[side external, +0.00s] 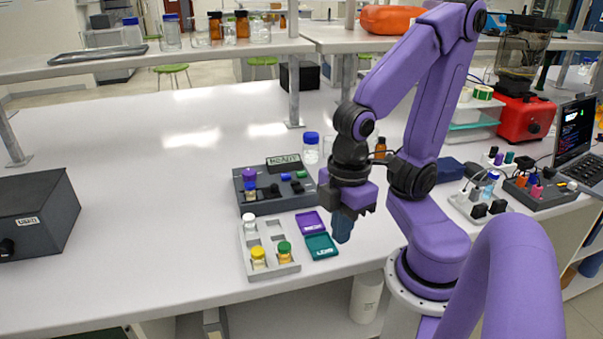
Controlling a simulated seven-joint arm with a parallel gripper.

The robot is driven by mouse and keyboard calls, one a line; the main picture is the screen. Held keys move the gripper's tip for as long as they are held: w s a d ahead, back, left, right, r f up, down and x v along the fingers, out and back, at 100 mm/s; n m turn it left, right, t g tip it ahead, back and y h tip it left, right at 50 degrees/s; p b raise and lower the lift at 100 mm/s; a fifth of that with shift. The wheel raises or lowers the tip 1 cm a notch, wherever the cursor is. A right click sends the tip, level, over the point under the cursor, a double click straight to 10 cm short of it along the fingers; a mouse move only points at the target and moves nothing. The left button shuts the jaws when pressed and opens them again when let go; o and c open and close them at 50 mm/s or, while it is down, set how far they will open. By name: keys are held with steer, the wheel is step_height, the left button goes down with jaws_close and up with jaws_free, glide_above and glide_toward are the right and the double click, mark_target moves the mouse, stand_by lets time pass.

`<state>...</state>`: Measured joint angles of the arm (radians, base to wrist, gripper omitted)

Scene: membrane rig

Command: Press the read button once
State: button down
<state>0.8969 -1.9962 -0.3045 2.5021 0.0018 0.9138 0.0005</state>
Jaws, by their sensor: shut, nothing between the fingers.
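A dark grey instrument (290,203) sits on the white bench, left of my gripper. A small display (284,162) with lit text, which seems to say READY, stands at its back. Its top carries a blue button (286,177), a green button (301,174) and several dark parts. Labels are too small to read, so I cannot tell which is the read button. A purple-topped piece (249,174) stands at its left end. My gripper (343,232) is shut and empty, pointing down to the right of the instrument and apart from it.
A grey rack (287,269) with white-, yellow- and green-capped vials stands in front of the instrument. Purple (310,222) and teal (321,246) trays lie beside it. A blue-capped bottle (311,148) stands behind. A dark box (38,215) is far left; the bench between is clear.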

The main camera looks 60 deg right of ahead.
stand_by(0.5)
steer(key=w+d+m+g+y, duration=0.1)
steer(key=w+d+m+y, duration=0.15)
steer(key=w+m, duration=0.8)
steer(key=r+m+t+y, duration=0.15)
steer(key=m+t, duration=0.75)
steer(key=m, duration=1.5)
glide_above(305, 173)
steer(key=shift+r, duration=0.2)
steer(key=shift+f, duration=4.45)
steer(key=shift+f, duration=0.1)
